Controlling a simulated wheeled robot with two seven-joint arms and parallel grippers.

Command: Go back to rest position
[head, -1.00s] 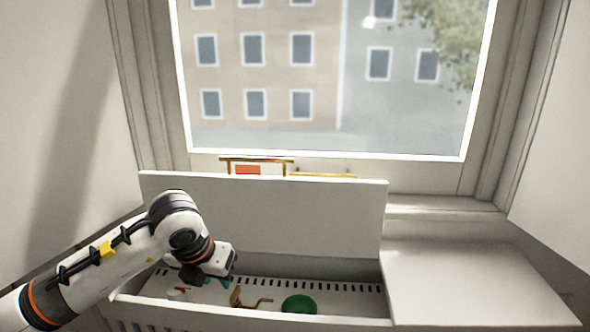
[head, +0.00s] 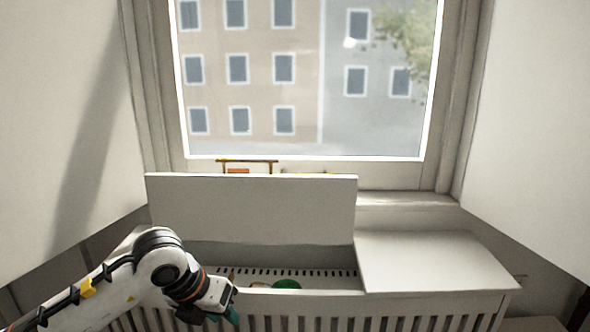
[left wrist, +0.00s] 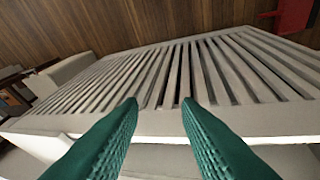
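My left gripper (head: 228,318) is in front of the white slatted box below the window, at the lower left of the head view. In the left wrist view its two green fingers (left wrist: 160,103) are apart with nothing between them. The slatted front (left wrist: 190,75) of the box lies beyond the fingertips. My right gripper is not in view.
The slatted box (head: 400,310) has its left lid (head: 255,210) raised and its right lid (head: 430,260) flat. A green round object (head: 287,284) sits inside. Wooden floor (left wrist: 110,25) shows beyond the slats, with a red object (left wrist: 294,15) at top right.

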